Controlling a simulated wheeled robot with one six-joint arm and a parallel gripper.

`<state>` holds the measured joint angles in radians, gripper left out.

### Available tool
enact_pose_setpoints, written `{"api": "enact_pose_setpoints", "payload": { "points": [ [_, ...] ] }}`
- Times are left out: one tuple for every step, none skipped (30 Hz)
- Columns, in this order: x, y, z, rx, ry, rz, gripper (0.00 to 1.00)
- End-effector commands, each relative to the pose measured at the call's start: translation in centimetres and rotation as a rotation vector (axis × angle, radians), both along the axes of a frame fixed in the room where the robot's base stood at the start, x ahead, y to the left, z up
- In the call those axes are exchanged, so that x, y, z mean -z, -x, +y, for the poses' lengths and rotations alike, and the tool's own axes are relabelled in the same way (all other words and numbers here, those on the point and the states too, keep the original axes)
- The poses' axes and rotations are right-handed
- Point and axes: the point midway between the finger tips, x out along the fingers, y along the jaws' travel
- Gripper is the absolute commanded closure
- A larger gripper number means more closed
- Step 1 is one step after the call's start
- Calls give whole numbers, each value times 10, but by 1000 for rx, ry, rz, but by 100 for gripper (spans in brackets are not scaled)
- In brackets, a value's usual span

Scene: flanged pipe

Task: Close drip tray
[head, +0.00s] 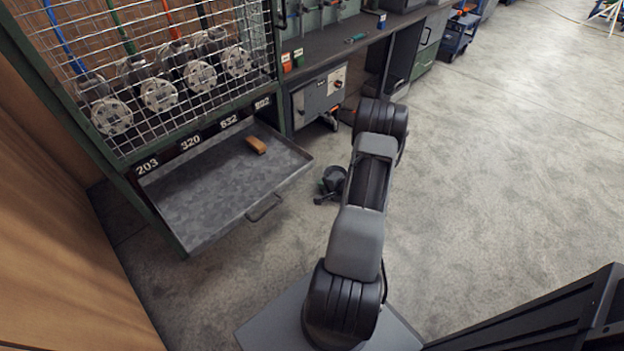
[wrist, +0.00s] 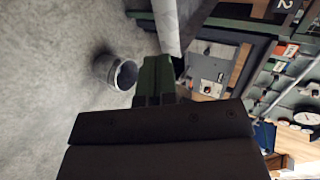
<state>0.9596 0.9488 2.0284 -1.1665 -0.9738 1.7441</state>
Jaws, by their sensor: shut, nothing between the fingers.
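The drip tray (head: 215,190) is a shallow grey metal drawer under the wire-mesh rack. It stands well pulled out, with its bar handle (head: 264,208) on the front wall facing right. My gripper (wrist: 156,82) shows green fingers in the wrist view, shut and empty.
A brown block (head: 256,146) lies in the tray. A grey bucket (wrist: 104,70) stands on the floor beside the fingers in the wrist view. A grey box with a control panel (head: 318,95) sits under the workbench (head: 330,45). The floor on the right is open.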

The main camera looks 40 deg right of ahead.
Motion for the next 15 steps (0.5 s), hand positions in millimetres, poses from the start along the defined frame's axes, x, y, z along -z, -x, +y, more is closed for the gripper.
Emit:
{"api": "enact_pose_setpoints", "payload": {
  "points": [
    [6,-5,1,-3,-3,-3,100],
    [8,-9,2,-2,-4,-4,100],
    [12,-14,3,-2,-4,-4,100],
    [15,-19,3,-3,-5,-2,100],
    [18,-24,4,-4,-4,-3,100],
    [23,-31,5,-4,-3,-3,100],
    [25,-36,5,-3,-2,-3,100],
    [28,-41,6,-4,-2,-4,100],
    [32,-48,7,-3,-2,-3,100],
    [35,-53,7,-3,-2,-2,100],
    [38,-58,8,-3,-2,-2,100],
    [42,-64,9,-4,-1,-3,100],
    [44,-69,9,-3,-1,-3,100],
    [47,-73,10,-3,-2,-2,100],
    [49,-79,10,-3,-1,-2,100]
  ]
}}
